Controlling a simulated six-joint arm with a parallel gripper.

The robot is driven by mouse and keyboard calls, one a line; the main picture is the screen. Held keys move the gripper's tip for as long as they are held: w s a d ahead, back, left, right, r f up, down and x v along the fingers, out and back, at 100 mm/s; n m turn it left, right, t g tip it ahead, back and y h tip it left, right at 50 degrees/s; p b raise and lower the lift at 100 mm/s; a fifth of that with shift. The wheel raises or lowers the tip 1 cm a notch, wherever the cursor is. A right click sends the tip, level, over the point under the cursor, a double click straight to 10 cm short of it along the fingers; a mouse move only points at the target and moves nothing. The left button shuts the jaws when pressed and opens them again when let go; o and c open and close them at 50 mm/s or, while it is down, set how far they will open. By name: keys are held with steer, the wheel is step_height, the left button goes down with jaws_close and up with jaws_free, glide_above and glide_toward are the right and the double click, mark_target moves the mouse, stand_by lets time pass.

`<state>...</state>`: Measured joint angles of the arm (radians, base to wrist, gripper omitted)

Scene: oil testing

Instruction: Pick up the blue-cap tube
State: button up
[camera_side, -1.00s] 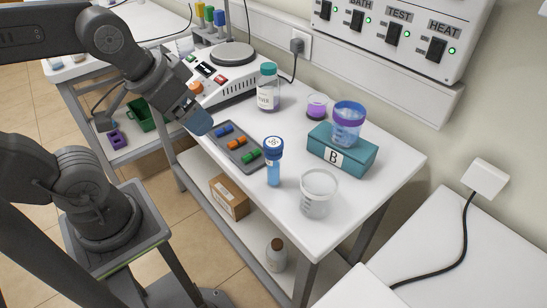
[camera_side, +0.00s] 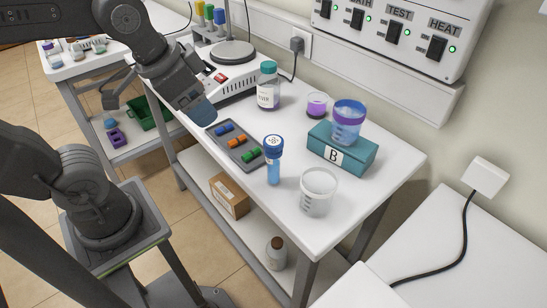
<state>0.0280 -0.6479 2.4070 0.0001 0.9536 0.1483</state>
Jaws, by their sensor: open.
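The blue-cap tube (camera_side: 273,161) stands upright on the white table, with a dark blue cap and a lighter blue body. It is at the right front corner of a grey tray (camera_side: 214,136), left of a clear beaker. My gripper (camera_side: 203,114) is above the tray's far left end, up and to the left of the tube and apart from it. It is open, and nothing shows between its fingers.
The grey tray holds small blue, orange and green pieces. A clear beaker (camera_side: 317,192) stands right of the tube. Behind are a teal box (camera_side: 355,157) marked B bearing a blue-rimmed cup (camera_side: 347,122), a purple jar (camera_side: 316,106), a teal-capped bottle (camera_side: 268,87) and a hotplate (camera_side: 232,53).

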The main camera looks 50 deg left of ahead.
steer(key=w+d+r+m+g, duration=0.2)
steer(key=w+d+m+g, duration=0.1)
steer(key=w+m, duration=0.4)
steer(key=m+g, duration=0.2)
steer(key=m, duration=0.5)
glide_above(273, 141)
steer(key=f, duration=0.9)
steer(key=shift+w+d+f, duration=0.25)
steer(key=shift+w+f, duration=0.15)
steer(key=f, duration=0.4)
steer(key=shift+s+a, duration=0.25)
steer(key=shift+s, duration=0.1)
steer(key=shift+f, duration=0.6)
steer(key=shift+c, duration=0.3)
steer(key=c, duration=1)
